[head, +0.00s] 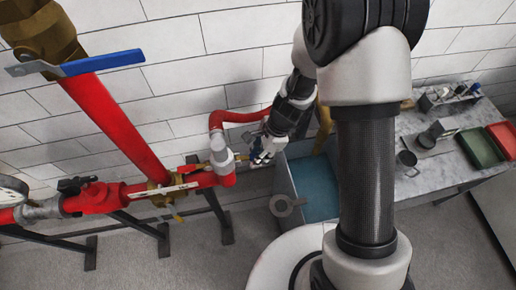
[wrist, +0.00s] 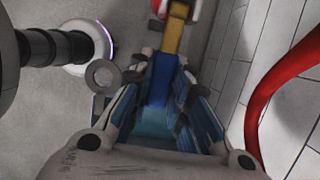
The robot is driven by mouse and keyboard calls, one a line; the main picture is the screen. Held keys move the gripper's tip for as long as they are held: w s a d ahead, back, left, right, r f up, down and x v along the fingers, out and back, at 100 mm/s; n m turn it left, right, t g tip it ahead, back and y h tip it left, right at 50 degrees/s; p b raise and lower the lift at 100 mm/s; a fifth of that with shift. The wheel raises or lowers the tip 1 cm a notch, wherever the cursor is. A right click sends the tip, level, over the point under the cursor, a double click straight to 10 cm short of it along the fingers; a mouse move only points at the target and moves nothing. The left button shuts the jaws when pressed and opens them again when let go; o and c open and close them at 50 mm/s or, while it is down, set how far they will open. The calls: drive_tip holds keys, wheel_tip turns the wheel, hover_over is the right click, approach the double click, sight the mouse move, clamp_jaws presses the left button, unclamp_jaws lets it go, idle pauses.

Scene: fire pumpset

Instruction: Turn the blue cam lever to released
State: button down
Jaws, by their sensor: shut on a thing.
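The blue cam lever (wrist: 160,82) shows in the wrist view as a blue bar between my fingers, with a yellow-brass part (wrist: 176,32) at its far end. My gripper (wrist: 163,70) is shut on the lever, one finger on each side. In the head view my gripper (head: 264,152) is just right of the grey coupling (head: 222,160) on the red pipe. There the lever is mostly hidden by my gripper, and its exact angle cannot be told.
A larger blue-handled valve lever (head: 100,63) sits on the upper left pipe. A red hose (head: 238,117) curves behind the coupling. A grey box with a blue inside (head: 316,190) stands below right, beside a grey ring (head: 286,206). A worktop (head: 410,182) is at the right.

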drive_tip(key=shift+r+h+p, duration=0.6)
drive_tip(key=shift+p, duration=1.25)
drive_tip(key=shift+f+p, duration=0.1)
drive_tip(key=shift+p, duration=0.3)
drive_tip(key=c, duration=1.5)
unclamp_jaws()
drive_tip(key=v, duration=1.2)
drive_tip(key=shift+s+a, duration=0.2)
drive_tip(key=shift+d+b, duration=0.1)
drive_tip(key=shift+b, duration=0.3)
